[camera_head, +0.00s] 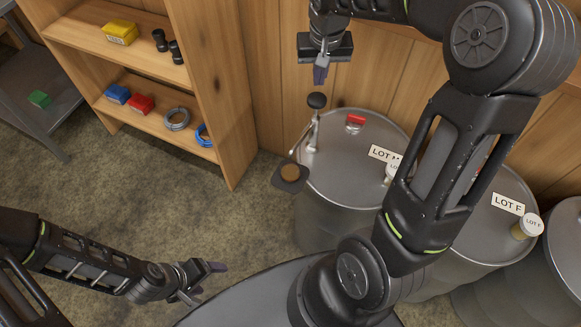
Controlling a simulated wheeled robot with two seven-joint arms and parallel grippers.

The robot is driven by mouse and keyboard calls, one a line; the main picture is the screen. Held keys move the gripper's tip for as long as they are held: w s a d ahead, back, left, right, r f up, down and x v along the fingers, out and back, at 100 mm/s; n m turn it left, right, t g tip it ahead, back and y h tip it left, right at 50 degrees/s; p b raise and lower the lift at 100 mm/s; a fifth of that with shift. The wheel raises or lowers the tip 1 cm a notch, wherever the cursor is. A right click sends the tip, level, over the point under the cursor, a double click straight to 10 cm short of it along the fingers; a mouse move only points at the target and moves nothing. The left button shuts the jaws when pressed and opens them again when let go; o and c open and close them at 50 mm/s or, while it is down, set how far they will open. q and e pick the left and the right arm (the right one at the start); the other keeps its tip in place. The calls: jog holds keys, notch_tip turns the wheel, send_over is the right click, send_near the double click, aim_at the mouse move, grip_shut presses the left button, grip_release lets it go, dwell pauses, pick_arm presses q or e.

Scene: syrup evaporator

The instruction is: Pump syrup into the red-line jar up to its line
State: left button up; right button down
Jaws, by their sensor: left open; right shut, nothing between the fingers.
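A pump with a black knob (317,101) on a pale upright stem stands at the left side of the nearest steel drum (345,178). My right gripper (320,76) is shut and empty, pointing down just above the knob, apart from it in the picture. A round brown-topped thing (290,173), perhaps the jar seen from above, sits on a dark square plate (301,184) at the drum's left edge. I cannot make out a red line or fill level. My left gripper (204,282) is open and empty at the lower left, away from the drum.
A red-capped fitting (355,120) sits on the drum top. A LOT F drum (490,215) stands to the right. A wooden shelf (215,75) holds boxes and coils at upper left. The floor (190,205) between is clear. My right arm hides part of the drums.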

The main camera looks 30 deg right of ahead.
jog(key=v, duration=0.1)
jog(key=p, duration=0.1)
jog(key=v, duration=0.1)
jog(key=shift+w+d+r, duration=0.1)
jog(key=shift+w+r, duration=0.1)
jog(key=shift+r, duration=0.2)
jog(key=s+a+f+n+y, duration=0.3)
jog(key=a+f, duration=1.2)
jog(key=f, duration=0.4)
jog(key=s+a+f+g+y, duration=0.1)
jog(key=s+a+f+y, duration=0.1)
jog(key=s+a+f, duration=1.2)
jog(key=s, duration=0.4)
jog(key=shift+s+a+f+g, duration=0.15)
jog(key=shift+s+f+g, duration=0.1)
jog(key=shift+g, duration=0.15)
jog(key=shift+w, duration=0.1)
